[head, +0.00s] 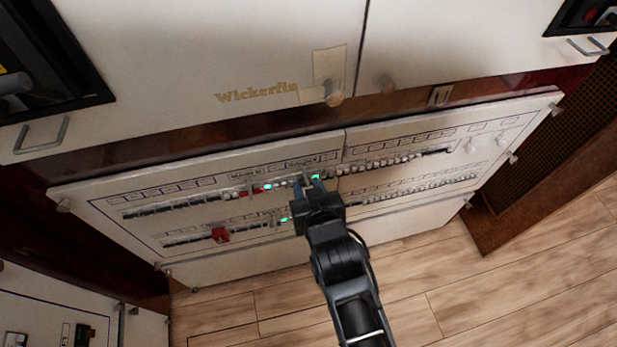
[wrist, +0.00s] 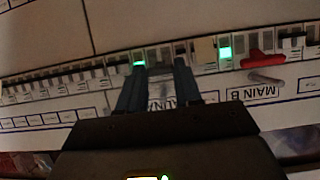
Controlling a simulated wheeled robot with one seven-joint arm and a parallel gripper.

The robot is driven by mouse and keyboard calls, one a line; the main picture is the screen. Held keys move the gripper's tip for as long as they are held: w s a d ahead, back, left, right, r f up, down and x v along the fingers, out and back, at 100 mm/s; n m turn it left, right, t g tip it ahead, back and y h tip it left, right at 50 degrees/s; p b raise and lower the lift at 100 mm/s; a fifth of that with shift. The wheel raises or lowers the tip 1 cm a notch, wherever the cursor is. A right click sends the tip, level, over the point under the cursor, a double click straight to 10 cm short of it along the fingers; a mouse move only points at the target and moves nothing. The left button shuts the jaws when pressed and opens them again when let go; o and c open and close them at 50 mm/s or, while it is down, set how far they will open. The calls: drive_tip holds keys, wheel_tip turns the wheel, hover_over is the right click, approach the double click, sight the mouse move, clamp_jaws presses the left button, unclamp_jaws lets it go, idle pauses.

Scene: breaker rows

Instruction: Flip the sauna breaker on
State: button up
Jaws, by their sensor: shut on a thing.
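The sauna breaker (wrist: 160,66) sits in the upper row of the white breaker panel (head: 110,192), by the upside-down SAUNA label in the wrist view. My gripper (head: 311,183) reaches to this row in the head view. In the wrist view my gripper (wrist: 159,72) has its two dark fingers on either side of the sauna breaker, shut on it. The fingers hide much of its lever, so I cannot tell its position. A green light (wrist: 139,63) glows at the left fingertip; I cannot tell which breaker it belongs to.
The MAIN B breaker has a red lever (wrist: 263,63), with another green light (wrist: 225,53) beside it. A red piece (head: 220,235) sits on the lower row. Neighbouring breakers stand close on both sides. Wooden floor (head: 480,285) lies in front.

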drive_tip(key=shift+w+r+g+h+p, duration=0.3)
drive_tip(key=shift+r+g+p, duration=0.65)
drive_tip(key=shift+p, duration=0.75)
drive_tip(key=shift+w+f+g+p, duration=0.1)
drive_tip(key=shift+f+g+p, duration=0.1)
drive_tip(key=shift+g+p, duration=0.25)
drive_tip(key=o, duration=1)
drive_tip(key=shift+a+f, duration=0.1)
drive_tip(key=shift+o, duration=0.2)
drive_tip(key=v, duration=0.8)
drive_tip(key=shift+w+a, duration=0.1)
drive_tip(key=shift+w, duration=0.1)
